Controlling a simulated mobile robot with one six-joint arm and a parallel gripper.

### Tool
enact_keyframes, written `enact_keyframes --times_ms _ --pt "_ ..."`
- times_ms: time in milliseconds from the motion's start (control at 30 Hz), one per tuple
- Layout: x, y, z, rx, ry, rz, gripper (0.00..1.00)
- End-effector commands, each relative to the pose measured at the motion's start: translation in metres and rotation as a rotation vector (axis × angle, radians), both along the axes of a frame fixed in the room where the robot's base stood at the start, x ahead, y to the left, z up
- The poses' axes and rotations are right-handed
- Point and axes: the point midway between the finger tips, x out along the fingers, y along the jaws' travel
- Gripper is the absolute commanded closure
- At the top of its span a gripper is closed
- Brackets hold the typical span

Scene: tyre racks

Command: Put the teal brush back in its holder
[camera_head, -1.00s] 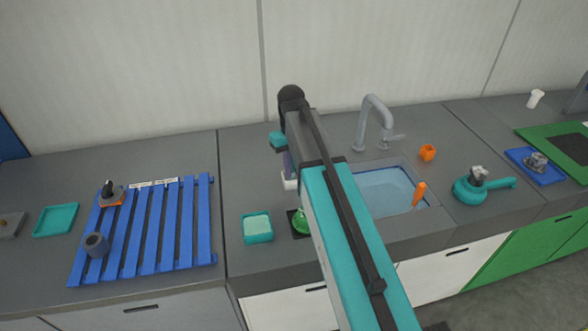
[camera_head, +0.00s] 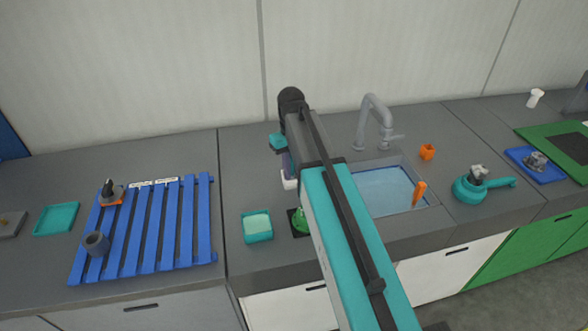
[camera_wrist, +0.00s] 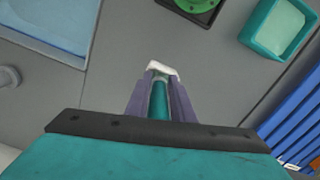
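My gripper (camera_wrist: 160,96) has two purple fingers shut around the teal handle of the brush (camera_wrist: 158,104). The brush's white head (camera_wrist: 162,69) sticks out past the fingertips. In the head view the brush's white end (camera_head: 289,181) points down above the counter, left of the sink, and my arm hides most of the gripper. No thing in view is clearly the brush's holder. A small orange cup (camera_head: 428,151) stands behind the sink's right side, and a grey cup (camera_head: 96,244) is on the blue slatted rack.
Near the gripper are a teal dish with a pale green block (camera_head: 257,227) and a green round thing on a black square (camera_head: 300,221). The sink (camera_head: 390,190), with a grey tap (camera_head: 374,120) and an orange upright piece (camera_head: 419,194), is right. The blue rack (camera_head: 145,240) lies left.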

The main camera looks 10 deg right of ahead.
Motion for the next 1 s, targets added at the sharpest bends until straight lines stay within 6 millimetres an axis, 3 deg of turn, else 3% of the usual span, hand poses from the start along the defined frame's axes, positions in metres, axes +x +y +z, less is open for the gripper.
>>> enact_keyframes --times_ms 367,1000 --pt "-0.004 -0.001 -0.004 -0.003 0.016 0.000 0.63" --pt "0.001 0.000 0.064 -0.002 0.006 0.000 0.63"
